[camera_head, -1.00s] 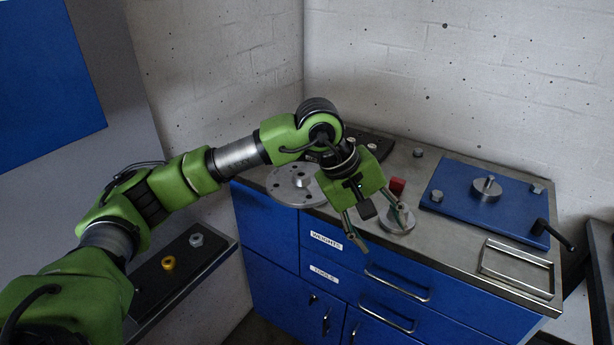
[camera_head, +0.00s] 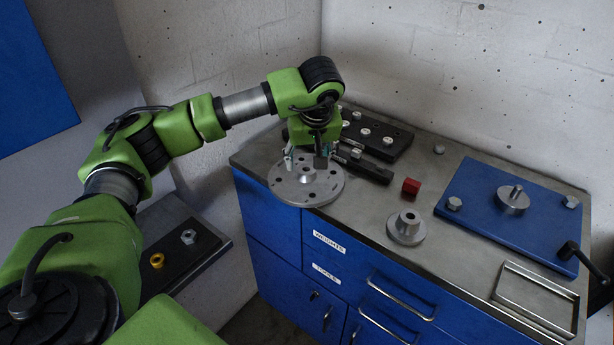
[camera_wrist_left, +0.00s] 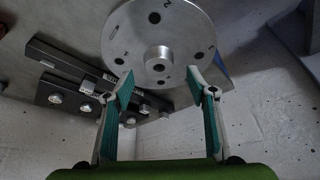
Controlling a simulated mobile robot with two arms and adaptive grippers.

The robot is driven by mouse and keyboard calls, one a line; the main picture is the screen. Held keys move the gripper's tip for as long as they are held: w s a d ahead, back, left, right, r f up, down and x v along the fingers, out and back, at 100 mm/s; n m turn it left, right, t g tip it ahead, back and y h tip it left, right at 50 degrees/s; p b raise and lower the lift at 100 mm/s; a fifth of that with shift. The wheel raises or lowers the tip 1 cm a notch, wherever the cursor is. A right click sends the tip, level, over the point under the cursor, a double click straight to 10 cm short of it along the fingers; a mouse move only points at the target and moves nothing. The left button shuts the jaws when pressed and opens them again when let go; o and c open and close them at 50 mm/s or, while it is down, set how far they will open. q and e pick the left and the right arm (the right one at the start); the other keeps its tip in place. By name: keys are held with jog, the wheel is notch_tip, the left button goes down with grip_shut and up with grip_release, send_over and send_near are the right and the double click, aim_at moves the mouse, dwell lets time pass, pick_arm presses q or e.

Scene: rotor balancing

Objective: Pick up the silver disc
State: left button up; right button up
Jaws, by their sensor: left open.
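The silver disc (camera_head: 306,184) lies flat near the left end of the metal bench top, with a raised hub in its middle and several holes around it. My left gripper (camera_head: 307,164) is over the disc's far side, pointing down. In the left wrist view the disc (camera_wrist_left: 140,35) is ahead of the fingers, and the left gripper (camera_wrist_left: 160,92) is open with its teal pads spread either side of the hub. The hub is beyond the fingertips, and nothing is between them. I cannot tell whether the fingers touch the disc. My right gripper is not in view.
A black block with silver weights (camera_head: 375,135) and a dark bar (camera_head: 362,165) lie close behind the disc. A red cube (camera_head: 411,187), a small flanged hub (camera_head: 406,228), a blue plate (camera_head: 480,196) and a metal tray (camera_head: 537,300) are to the right. Walls stand behind.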

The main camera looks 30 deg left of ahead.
aim_at(307, 166)
pick_arm(q)
jog(key=shift+w+a+f+p, duration=0.25)
jog(key=shift+f+p, duration=0.15)
jog(key=shift+f, duration=0.15)
jog(key=p+x, duration=0.1)
jog(key=x, duration=0.2)
jog(key=shift+w+a+f, duration=0.1)
jog(key=shift+w+f, duration=0.1)
jog(key=shift+f, duration=0.2)
grip_shut()
jog(key=shift+w+r, duration=0.1)
jog(key=shift+r, duration=0.15)
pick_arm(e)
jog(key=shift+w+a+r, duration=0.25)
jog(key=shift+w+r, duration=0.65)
